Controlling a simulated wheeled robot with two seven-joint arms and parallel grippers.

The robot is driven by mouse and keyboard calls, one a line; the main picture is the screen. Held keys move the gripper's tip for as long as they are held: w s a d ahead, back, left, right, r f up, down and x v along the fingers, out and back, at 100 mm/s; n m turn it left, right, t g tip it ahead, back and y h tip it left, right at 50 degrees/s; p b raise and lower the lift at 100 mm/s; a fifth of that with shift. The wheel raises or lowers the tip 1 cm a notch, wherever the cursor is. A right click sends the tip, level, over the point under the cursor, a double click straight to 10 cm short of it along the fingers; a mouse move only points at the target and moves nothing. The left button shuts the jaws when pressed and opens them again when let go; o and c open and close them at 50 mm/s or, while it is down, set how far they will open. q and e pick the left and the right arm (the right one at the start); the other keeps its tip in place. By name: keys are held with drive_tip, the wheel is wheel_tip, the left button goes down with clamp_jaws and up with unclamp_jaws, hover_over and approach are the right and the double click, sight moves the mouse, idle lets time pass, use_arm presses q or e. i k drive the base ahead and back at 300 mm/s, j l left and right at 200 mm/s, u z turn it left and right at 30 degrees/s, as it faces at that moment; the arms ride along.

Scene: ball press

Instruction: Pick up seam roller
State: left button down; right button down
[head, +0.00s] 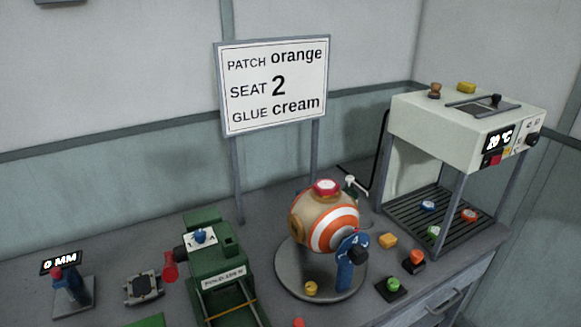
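I cannot identify the seam roller with certainty. A small red piece (298,322) shows at the bottom edge, mostly cut off, and I cannot tell what it belongs to. An orange, white and tan ball (322,222) with a red and white cap on top sits on a round grey turntable (288,285). A blue upright piece with a dark knob (346,268) stands at the ball's front right. Neither of my grippers is in view.
A green machine (222,270) with a red handle stands left of the turntable. A gauge reading 0 MM (70,288) is far left. A heater press (450,135) stands right. A sign (273,85) reads orange, 2, cream. Buttons (391,286) sit near the front right edge.

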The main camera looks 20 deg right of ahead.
sight(415, 263)
drive_tip(key=z, duration=1.65)
